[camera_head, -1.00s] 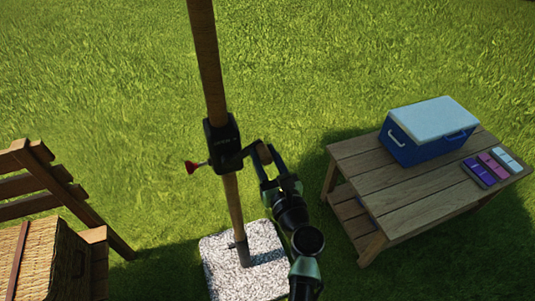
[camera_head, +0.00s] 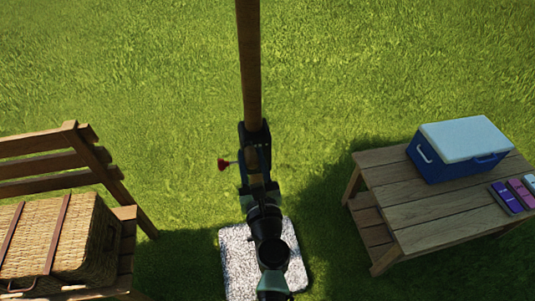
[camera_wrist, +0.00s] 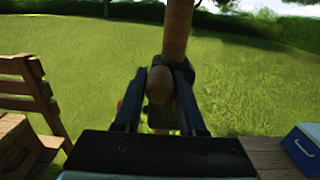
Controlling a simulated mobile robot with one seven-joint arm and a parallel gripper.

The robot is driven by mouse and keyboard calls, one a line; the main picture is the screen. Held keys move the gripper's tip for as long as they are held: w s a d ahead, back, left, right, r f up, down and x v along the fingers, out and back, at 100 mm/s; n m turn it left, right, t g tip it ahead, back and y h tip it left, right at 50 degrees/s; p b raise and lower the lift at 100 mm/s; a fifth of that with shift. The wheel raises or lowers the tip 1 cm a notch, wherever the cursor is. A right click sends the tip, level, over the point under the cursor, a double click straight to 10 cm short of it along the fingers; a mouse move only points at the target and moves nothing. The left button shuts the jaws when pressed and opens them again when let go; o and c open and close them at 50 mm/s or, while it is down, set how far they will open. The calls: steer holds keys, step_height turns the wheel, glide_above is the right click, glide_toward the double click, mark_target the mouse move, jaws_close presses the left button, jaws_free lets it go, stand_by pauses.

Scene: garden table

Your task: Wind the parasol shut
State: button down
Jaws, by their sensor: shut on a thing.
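The parasol's wooden pole (camera_head: 249,70) rises upright through the middle of the head view; its canopy is out of view. A black crank housing is clamped on the pole, mostly hidden behind my gripper, with a small red knob (camera_head: 224,164) on its left. My gripper (camera_head: 255,160) is in front of the housing. In the wrist view my gripper (camera_wrist: 160,92) is shut on the round wooden crank handle (camera_wrist: 159,84), which sits between the two fingers, in front of the pole (camera_wrist: 177,30).
A speckled stone base (camera_head: 237,262) stands on the grass under the pole. At left is a wooden bench (camera_head: 45,143) with a wicker basket (camera_head: 45,235). At right a wooden table (camera_head: 420,205) carries a blue cooler (camera_head: 455,165) and several coloured packs (camera_head: 507,197).

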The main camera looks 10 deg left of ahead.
steer(key=s+a+f+b, duration=0.2)
steer(key=a+f+b, duration=0.3)
steer(key=f+b, duration=0.65)
steer(key=w+d+f+b, duration=0.2)
steer(key=d, duration=0.4)
steer(key=w+d+f+b, duration=0.1)
steer(key=w+d, duration=0.1)
steer(key=d, duration=0.4)
steer(key=shift+f+b, duration=0.4)
steer(key=shift+w, duration=0.1)
